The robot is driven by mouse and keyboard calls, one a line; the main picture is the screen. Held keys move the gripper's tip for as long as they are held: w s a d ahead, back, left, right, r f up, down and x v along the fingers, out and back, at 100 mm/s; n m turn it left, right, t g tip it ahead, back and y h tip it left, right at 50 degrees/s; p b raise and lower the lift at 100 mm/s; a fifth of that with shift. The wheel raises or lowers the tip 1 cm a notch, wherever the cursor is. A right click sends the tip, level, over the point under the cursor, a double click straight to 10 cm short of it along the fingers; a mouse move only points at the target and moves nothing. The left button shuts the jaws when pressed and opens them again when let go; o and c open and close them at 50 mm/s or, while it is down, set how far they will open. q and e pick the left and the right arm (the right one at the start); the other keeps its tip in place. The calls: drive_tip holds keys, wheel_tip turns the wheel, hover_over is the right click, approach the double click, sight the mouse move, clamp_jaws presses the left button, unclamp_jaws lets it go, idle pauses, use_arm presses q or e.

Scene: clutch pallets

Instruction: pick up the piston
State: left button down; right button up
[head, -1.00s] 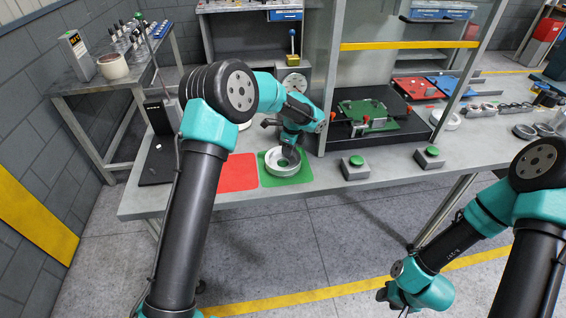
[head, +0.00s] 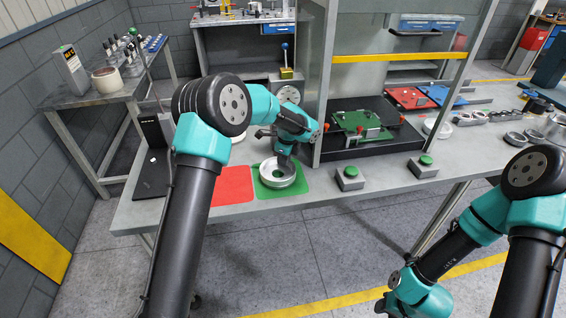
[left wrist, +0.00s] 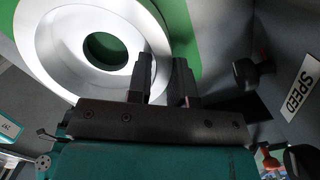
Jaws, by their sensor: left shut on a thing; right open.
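The piston (head: 278,183) is a pale, silvery round ring-shaped part with a central hole. It is over the green mat (head: 300,190) near the table's front edge; I cannot tell whether it touches the mat. My left gripper (head: 285,161) reaches down to its far rim and is shut on it. In the left wrist view the piston (left wrist: 52,52) fills the upper left, and the left gripper's dark fingers (left wrist: 164,78) are at its rim. My right gripper (head: 388,305) is open and empty, low in front of the table and away from the piston.
A red mat (head: 233,186) lies left of the green one. Two green push buttons (head: 349,172) (head: 425,161) stand to the right. Behind is a black fixture with a green plate (head: 362,120), beside a grey frame post (head: 325,80). Several metal rings lie further right.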

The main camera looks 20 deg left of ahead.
use_arm(q)
wheel_tip(320, 180, up, 3)
drive_tip(key=shift+f, duration=0.1)
drive_tip(key=shift+s+d, duration=0.1)
drive_tip(key=shift+s, duration=0.15)
drive_tip(key=s+d, duration=0.1)
drive_tip(key=s, duration=0.4)
drive_tip(key=s+d+r, duration=0.1)
drive_tip(key=s, duration=0.4)
drive_tip(key=s+d, duration=0.2)
drive_tip(key=s, duration=0.3)
drive_tip(key=shift+r, duration=0.35)
